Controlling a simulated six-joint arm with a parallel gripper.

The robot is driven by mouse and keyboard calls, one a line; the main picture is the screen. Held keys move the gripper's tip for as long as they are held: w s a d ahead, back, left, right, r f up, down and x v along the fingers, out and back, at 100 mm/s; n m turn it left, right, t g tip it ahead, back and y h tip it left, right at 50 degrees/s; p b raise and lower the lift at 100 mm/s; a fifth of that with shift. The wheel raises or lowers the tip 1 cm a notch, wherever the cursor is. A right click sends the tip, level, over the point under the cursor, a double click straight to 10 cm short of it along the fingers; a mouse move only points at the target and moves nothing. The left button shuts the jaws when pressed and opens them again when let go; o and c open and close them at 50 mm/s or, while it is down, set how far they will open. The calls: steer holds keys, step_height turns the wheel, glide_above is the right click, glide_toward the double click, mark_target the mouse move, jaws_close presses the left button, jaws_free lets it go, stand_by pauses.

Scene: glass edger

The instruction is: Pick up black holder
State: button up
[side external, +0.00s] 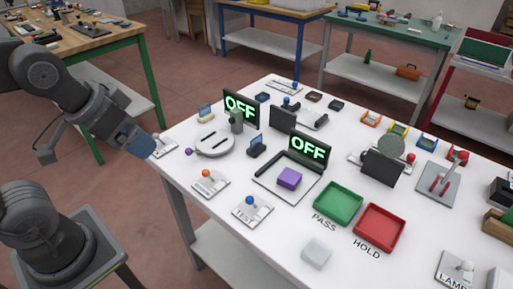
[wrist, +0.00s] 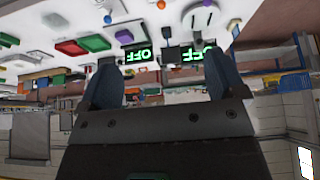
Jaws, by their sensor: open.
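A small black holder (side external: 336,104) appears to be the flat dark block near the far edge of the white table, in the side external view. A darker blue-black stand (side external: 256,146) sits nearer, left of the purple block, and I cannot tell for certain which one is the black holder. My gripper (side external: 142,146) is at the table's left edge, well apart from both. In the wrist view my gripper (wrist: 160,58) has its two fingers spread, with nothing between them. The wrist picture is upside down, and I cannot pick out the holder there.
Two OFF displays (side external: 241,107) (side external: 310,151) stand up from the white table (side external: 225,183). A round grey plate (side external: 213,143), a purple block (side external: 289,178), a green tray (side external: 338,203) and a red tray (side external: 380,227) occupy the middle and front. Several coloured holders (side external: 397,130) line the far right.

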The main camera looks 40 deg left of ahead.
steer(key=m+g, duration=0.6)
steer(key=m, duration=1.2)
glide_above(256, 147)
step_height(256, 147, down, 10)
steer(key=r, duration=0.1)
steer(key=f, duration=1.3)
steer(key=shift+w+a+f, duration=0.15)
steer(key=shift+w+f, duration=0.1)
steer(key=shift+f, duration=0.15)
steer(key=c, duration=1)
